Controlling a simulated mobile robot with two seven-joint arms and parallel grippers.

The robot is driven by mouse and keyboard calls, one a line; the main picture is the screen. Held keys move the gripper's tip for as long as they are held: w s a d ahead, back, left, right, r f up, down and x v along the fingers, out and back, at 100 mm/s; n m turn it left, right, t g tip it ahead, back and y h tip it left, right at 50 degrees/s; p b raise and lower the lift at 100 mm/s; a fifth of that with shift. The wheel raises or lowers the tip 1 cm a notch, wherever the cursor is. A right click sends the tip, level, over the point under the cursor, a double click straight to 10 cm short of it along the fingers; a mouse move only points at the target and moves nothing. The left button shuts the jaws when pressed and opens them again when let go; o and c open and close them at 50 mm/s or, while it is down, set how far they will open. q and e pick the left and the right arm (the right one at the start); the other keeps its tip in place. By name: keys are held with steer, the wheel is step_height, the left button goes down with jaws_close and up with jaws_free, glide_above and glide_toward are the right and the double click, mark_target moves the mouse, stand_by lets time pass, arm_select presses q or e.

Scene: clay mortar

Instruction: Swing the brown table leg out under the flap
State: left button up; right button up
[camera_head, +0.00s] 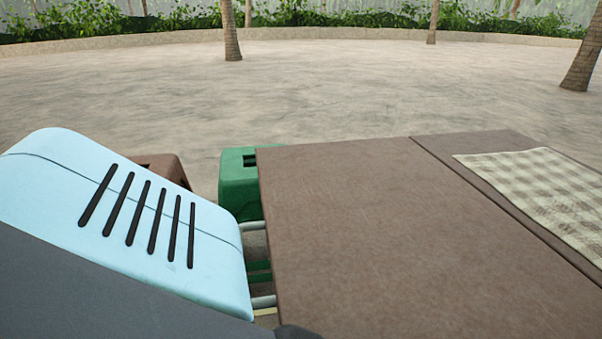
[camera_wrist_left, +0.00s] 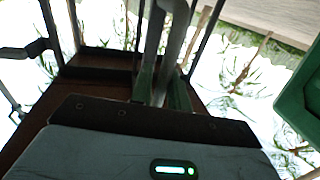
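In the head view the brown table top (camera_head: 345,225) fills the right half, and a dark seam divides it. My light-blue left arm link comes in from the left, beside the table's left edge. My left gripper is hidden in that view. In the left wrist view a gripper housing with a lit green status light is at the bottom, and a brown panel (camera_wrist_left: 103,87) lies beyond it. Pale upright bars (camera_wrist_left: 172,45) rise past that panel; I cannot tell whether they are finger parts or table legs. The brown leg cannot be clearly made out. My right gripper is not visible.
A green stool-like object (camera_head: 238,181) stands close to the table's left edge, with a brown one (camera_head: 165,168) behind my arm. The green one also shows in the wrist view (camera_wrist_left: 301,100). A checkered cloth (camera_head: 550,190) lies on the table. Open paving spreads behind, with tree trunks (camera_head: 230,30).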

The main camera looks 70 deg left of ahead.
arm_select(q)
steer(key=shift+o, duration=1.1)
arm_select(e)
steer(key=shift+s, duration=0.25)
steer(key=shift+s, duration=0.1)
arm_select(q)
steer(key=shift+s, duration=0.2)
steer(key=s+p, duration=0.1)
steer(key=s, duration=0.6)
steer(key=shift+s+d+p, duration=0.2)
steer(key=shift+d+p, duration=0.1)
steer(key=shift+d, duration=0.15)
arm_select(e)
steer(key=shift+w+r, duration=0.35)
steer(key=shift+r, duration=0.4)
